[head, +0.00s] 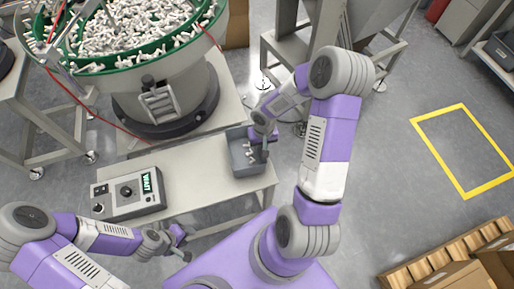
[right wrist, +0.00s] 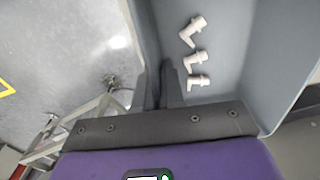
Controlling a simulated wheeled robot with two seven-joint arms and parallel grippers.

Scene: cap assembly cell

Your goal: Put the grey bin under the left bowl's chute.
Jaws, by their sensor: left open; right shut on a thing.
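The grey bin (head: 238,160) is at the right end of the bench, with a few small white parts in it. I cannot tell whether it rests on the bench or hangs just above it. My right gripper (head: 264,146) is shut on the bin's right wall. In the right wrist view, the fingers (right wrist: 170,88) straddle that wall and three white elbow-shaped parts lie on the bin's floor (right wrist: 225,40). My left gripper (head: 178,243) is open and empty in front of the bench. A green-rimmed bowl (head: 165,75) full of white parts stands behind the bench; its chute is not clear.
A control box (head: 128,194) with a green display stands on the left of the bench (head: 200,186). The bench between box and bin is clear. Metal stands (head: 283,45) are behind. A yellow floor outline (head: 462,190) and cardboard boxes (head: 455,275) are at the right.

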